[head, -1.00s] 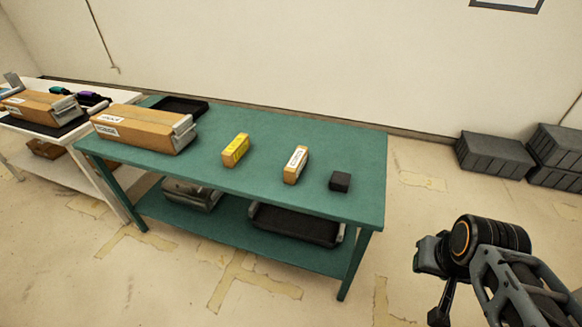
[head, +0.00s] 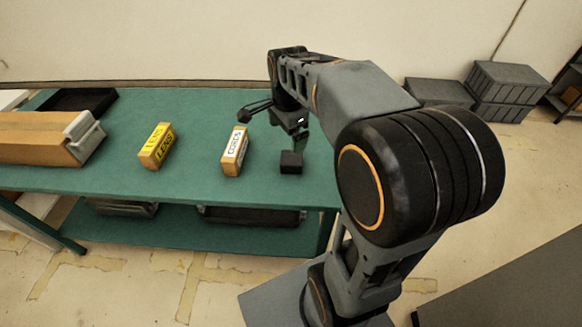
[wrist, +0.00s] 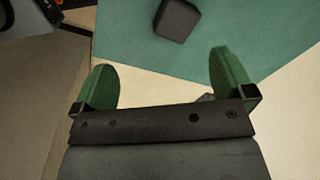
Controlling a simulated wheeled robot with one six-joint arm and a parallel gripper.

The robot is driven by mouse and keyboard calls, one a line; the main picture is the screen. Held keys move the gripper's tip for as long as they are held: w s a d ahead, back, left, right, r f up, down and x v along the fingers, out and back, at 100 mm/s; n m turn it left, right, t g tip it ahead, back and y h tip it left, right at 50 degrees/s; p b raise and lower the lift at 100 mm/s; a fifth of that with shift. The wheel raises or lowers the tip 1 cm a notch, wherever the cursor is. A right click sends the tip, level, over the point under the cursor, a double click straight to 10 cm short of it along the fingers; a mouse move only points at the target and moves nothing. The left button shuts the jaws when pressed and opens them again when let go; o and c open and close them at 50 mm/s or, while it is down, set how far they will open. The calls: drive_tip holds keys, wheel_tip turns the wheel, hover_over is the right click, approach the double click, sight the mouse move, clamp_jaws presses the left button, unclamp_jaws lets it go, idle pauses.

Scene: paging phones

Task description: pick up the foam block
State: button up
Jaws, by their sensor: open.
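The foam block looks like the small black block (head: 291,162) near the right front edge of the green table in the head view. It also shows in the wrist view (wrist: 177,20), at the top, beyond my fingertips. My gripper (wrist: 165,75) has two green fingers spread wide apart with nothing between them. In the head view my gripper (head: 301,138) hangs just above and behind the block, apart from it. My arm hides part of the gripper there.
On the green table (head: 205,183), a box marked CORDS (head: 235,151) stands left of the block, and a yellow-labelled LENS box (head: 157,146) farther left. A long cardboard bin (head: 48,138) is at the far left. Grey crates (head: 510,90) stand on the floor at right.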

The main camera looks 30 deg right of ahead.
sight(292, 157)
drive_tip(key=w+d+f+m+b, duration=0.1)
drive_tip(key=f+m, duration=0.1)
drive_tip(key=f, duration=0.1)
drive_tip(key=w+d+f+m, duration=0.1)
drive_tip(key=w+f+m, duration=0.1)
drive_tip(key=f, duration=0.2)
drive_tip(key=w+d+f+m+g+b, duration=0.1)
drive_tip(key=f+m, duration=0.2)
drive_tip(key=f, duration=0.1)
drive_tip(key=shift+w+d+b, duration=0.2)
drive_tip(key=shift+w+b, duration=0.05)
drive_tip(key=shift+b, duration=0.1)
drive_tip(key=shift+f+b, duration=0.35)
drive_tip(key=shift+f, duration=2.65)
drive_tip(key=c, duration=0.9)
drive_tip(key=shift+r, duration=0.1)
